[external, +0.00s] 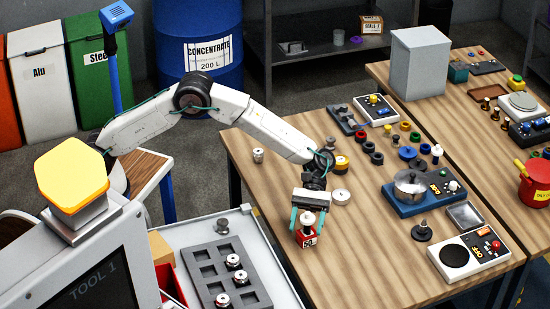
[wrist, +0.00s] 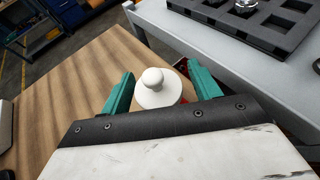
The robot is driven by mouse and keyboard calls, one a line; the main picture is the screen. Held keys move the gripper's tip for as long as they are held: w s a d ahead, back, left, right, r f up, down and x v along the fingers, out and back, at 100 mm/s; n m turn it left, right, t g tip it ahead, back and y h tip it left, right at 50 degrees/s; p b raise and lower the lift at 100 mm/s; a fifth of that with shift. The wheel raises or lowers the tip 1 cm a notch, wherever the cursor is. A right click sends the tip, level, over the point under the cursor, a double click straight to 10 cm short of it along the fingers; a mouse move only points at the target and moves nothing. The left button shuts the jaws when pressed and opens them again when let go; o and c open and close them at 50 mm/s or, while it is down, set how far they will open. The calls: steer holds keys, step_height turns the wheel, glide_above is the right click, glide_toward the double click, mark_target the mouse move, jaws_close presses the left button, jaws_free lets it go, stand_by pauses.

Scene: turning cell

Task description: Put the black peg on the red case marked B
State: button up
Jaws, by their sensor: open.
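My gripper (external: 308,218) is open above the front of the wooden table, with its teal fingers pointing down. In the wrist view my gripper (wrist: 162,80) has a white round knob (wrist: 155,90) between its fingers. The knob sits over a small red case (external: 306,238), which has a white label with dark characters; I cannot clearly read a B. A sliver of red (wrist: 183,100) shows beside the knob in the wrist view. A black pointed piece on a round base (external: 422,231) stands to the right; I cannot tell whether it is the black peg.
A grey tray (external: 250,270) with square pockets holds several silver pieces at the left. A blue unit with a pot (external: 425,202) and a white control panel (external: 455,268) stand right. Coloured rings (external: 376,158) lie behind. Bare wood (external: 270,190) lies left of my gripper.

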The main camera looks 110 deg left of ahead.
steer(key=v, duration=1.1)
steer(key=shift+a, duration=0.25)
steer(key=s+d+r+m+g+y, duration=0.25)
steer(key=s+d+r+m, duration=0.35)
steer(key=s, duration=0.7)
steer(key=s+d+r+m+g+y, duration=0.1)
steer(key=s+d+r+m+y, duration=0.3)
steer(key=s+d+r, duration=0.6)
steer(key=s+a+f+m+y, duration=0.1)
steer(key=s+f+m+y, duration=0.1)
steer(key=s, duration=0.7)
steer(key=s+f+m+t+y, duration=0.1)
steer(key=s+f+m+y, duration=0.1)
steer(key=s, duration=0.8)
steer(key=s+a+f+m+t+y, duration=0.1)
steer(key=s+f+m+y, duration=0.1)
steer(key=s+m, duration=0.4)
steer(key=s+f, duration=0.1)
steer(key=s, duration=0.3)
steer(key=shift+a+f+y, duration=0.2)
steer(key=shift+a+y, duration=0.1)
steer(key=shift+y, duration=0.05)
